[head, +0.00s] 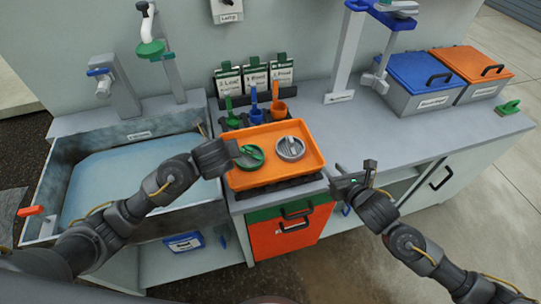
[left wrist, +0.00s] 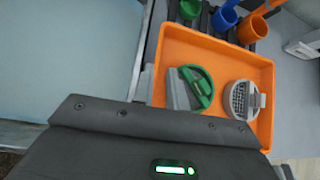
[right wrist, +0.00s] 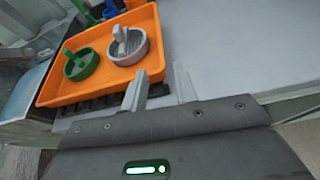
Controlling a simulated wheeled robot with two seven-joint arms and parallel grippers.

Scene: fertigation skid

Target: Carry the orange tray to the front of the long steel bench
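The orange tray (head: 240,181) sits level on the steel bench (head: 310,112), on a dark ribbed rack. In it are a green round part (head: 251,157) and a grey round strainer-like part (head: 290,148), each with a raised grip. My left gripper (head: 233,153) is at the tray's left side. In the left wrist view its fingers (left wrist: 162,88) straddle the left wall, apart; contact is hard to see. My right gripper (head: 337,173) is just right of the tray's front right corner.
Green, blue and orange cups (head: 256,115) stand close behind the tray, before several label cards (head: 255,76). A water-filled sink (head: 130,175) is at the left. Blue-lidded (head: 417,72) and orange-lidded (head: 471,63) boxes stand at the right. Bench between tray and boxes is largely clear.

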